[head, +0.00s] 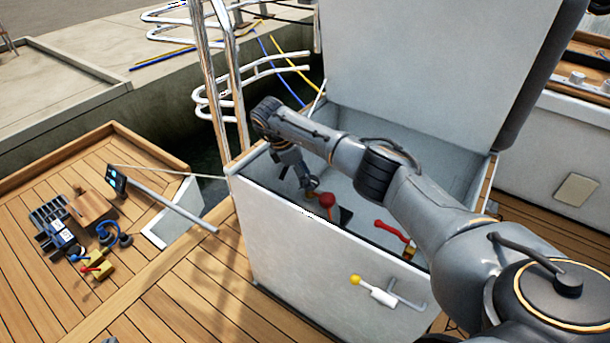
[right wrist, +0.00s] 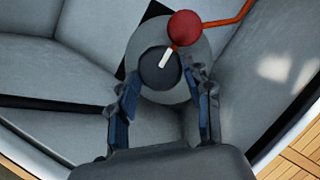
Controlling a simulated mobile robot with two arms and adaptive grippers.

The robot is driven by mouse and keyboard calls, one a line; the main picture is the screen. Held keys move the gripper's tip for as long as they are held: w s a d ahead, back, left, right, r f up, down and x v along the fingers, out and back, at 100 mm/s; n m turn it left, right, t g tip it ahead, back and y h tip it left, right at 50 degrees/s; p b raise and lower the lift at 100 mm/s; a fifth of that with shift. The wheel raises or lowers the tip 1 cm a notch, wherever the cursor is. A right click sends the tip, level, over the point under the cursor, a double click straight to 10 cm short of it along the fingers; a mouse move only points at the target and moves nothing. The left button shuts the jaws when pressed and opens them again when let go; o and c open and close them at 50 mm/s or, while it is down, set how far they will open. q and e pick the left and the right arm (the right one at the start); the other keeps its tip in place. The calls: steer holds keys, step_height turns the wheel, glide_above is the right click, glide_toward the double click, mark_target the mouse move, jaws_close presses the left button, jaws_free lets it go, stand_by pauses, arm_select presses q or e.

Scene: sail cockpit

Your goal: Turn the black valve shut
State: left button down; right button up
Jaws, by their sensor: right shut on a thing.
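The black valve (right wrist: 160,68) shows in the right wrist view as a dark round knob with a white bar on top, over a grey round base. My right gripper (right wrist: 163,88) has its fingers on either side of the knob and is shut on it. In the head view my right gripper (head: 308,186) reaches down into the open white locker. The black knob is hard to make out there, mostly hidden by the gripper. My left gripper is in neither view.
A red ball (right wrist: 186,27) on an orange-red lever sits close beside the knob. A red handle (head: 393,231) lies farther right in the locker. The locker's front wall (head: 285,240) carries a yellow-knobbed lever (head: 378,291). Its lid (head: 420,65) stands open behind my arm.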

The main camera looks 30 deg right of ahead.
steer(key=shift+s+f, duration=0.2)
steer(key=shift+f, duration=0.15)
steer(key=o, duration=1.2)
steer(key=shift+d+f, duration=0.1)
steer(key=shift+d, duration=0.05)
steer(key=shift+o, duration=0.2)
steer(key=shift+w, duration=0.1)
steer(key=shift+r, duration=0.25)
steer(key=shift+w+r, duration=0.1)
steer(key=shift+r, duration=0.05)
steer(key=v, duration=1.1)
steer(key=shift+r, duration=0.2)
steer(key=shift+f, duration=0.1)
